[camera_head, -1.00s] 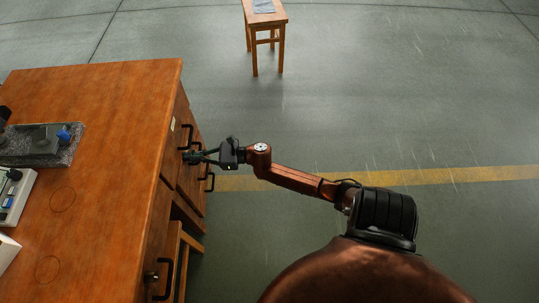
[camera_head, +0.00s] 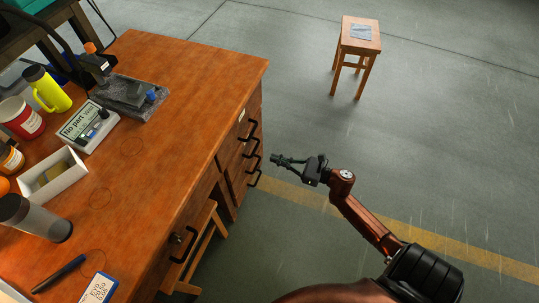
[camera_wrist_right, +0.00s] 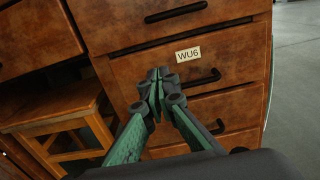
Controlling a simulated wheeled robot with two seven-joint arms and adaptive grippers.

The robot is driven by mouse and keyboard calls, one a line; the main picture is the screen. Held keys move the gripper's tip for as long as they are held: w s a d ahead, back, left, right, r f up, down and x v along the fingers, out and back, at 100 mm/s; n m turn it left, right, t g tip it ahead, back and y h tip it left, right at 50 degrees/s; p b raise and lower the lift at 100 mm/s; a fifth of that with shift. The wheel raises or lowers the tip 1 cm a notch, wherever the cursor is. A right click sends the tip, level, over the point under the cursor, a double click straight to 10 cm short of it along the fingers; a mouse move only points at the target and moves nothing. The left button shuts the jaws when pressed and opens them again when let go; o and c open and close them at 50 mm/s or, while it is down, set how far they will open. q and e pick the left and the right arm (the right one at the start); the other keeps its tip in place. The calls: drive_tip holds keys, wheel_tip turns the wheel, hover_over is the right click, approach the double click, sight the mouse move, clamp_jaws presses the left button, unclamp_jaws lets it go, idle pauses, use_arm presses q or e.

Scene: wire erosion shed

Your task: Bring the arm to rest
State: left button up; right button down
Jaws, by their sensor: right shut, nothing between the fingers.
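My right gripper (camera_head: 277,159) is shut and empty, held out over the floor beside the desk's drawer front. In the head view a small gap shows between its fingertips and the black drawer handles (camera_head: 251,160). In the right wrist view the closed green fingers (camera_wrist_right: 158,82) point at a wooden drawer (camera_wrist_right: 150,75) labelled WU6 (camera_wrist_right: 188,54), which looks shut. My right arm (camera_head: 365,222) reaches forward and left from my body. My left gripper is not in view.
A stool (camera_head: 361,36) stands farther back. Floor (camera_head: 440,130) on the right is clear.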

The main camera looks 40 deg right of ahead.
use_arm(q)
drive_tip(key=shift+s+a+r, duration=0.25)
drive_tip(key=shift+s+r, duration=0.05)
use_arm(e)
drive_tip(key=shift+s+d, duration=0.25)
drive_tip(key=shift+s, duration=0.3)
drive_tip(key=shift+f, duration=0.1)
